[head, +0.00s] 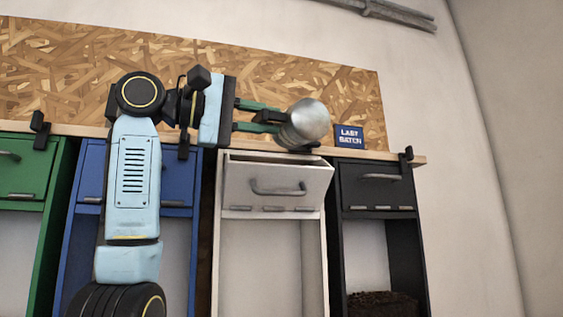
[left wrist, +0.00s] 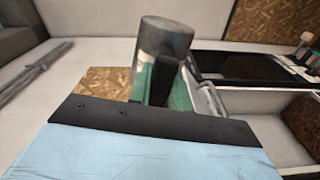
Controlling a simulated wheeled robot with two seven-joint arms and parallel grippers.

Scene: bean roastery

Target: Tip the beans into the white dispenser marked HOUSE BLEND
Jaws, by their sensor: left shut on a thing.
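My left gripper (head: 268,116) is shut on a silvery metal can (head: 308,121), above the white dispenser (head: 276,182). The can's round end faces the head view, so it appears tipped over or strongly tilted. The can (left wrist: 163,48) also shows in the left wrist view, between the green fingers of the gripper (left wrist: 163,88). The white dispenser's front flap with a grey handle leans outward at the top. I see no beans in or falling from the can, and no HOUSE BLEND marking is readable. My right gripper is not in view.
A green dispenser (head: 25,177) and a blue one (head: 90,172) stand left of the white one, and a black one (head: 377,187) stands right. A blue LAST BATCH sign (head: 349,137) stands on the wooden ledge (head: 395,157). Dark beans (head: 383,304) lie below the black dispenser.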

